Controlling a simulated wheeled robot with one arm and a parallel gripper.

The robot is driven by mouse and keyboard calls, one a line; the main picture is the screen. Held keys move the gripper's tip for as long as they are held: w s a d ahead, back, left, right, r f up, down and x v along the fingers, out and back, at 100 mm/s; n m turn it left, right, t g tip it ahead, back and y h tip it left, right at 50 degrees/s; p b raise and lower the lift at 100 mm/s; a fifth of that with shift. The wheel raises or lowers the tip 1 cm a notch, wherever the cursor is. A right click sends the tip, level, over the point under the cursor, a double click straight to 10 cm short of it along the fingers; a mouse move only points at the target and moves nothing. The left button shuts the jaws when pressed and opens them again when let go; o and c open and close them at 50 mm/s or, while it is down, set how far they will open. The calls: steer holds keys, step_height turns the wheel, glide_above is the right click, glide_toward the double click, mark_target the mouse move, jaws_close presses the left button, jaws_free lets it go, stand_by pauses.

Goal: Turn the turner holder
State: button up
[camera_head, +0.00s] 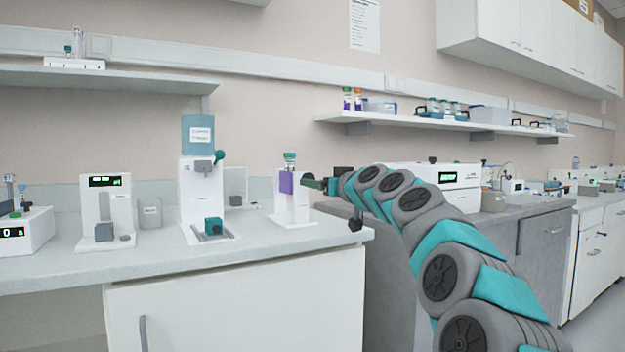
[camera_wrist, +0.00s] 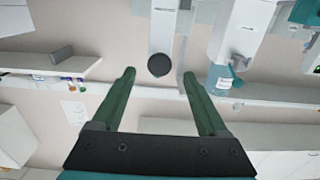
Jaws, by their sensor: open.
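A white stand (camera_head: 292,212) on the left bench carries a purple block (camera_head: 287,183) and a green-capped tube (camera_head: 289,158). It may be the turner holder; I cannot tell for sure. My gripper (camera_head: 314,184) is at its right side, pointing left; the head view does not show whether it touches. In the wrist view, which looks upside down, my gripper (camera_wrist: 157,75) is open, its two dark green fingers apart. A dark round knob (camera_wrist: 158,65) on a white upright body (camera_wrist: 163,35) shows between and beyond the fingertips. Nothing is held.
Left of the stand is a white device with a teal container (camera_head: 198,133) and a green knob (camera_head: 220,157). A white device with a display (camera_head: 106,205) stands further left. A wall shelf (camera_head: 440,123) hangs above right. The bench front (camera_head: 200,265) is clear.

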steer(key=shift+p+x, duration=0.7)
steer(key=shift+x, duration=1.6)
steer(key=shift+c, duration=0.3)
jaws_close()
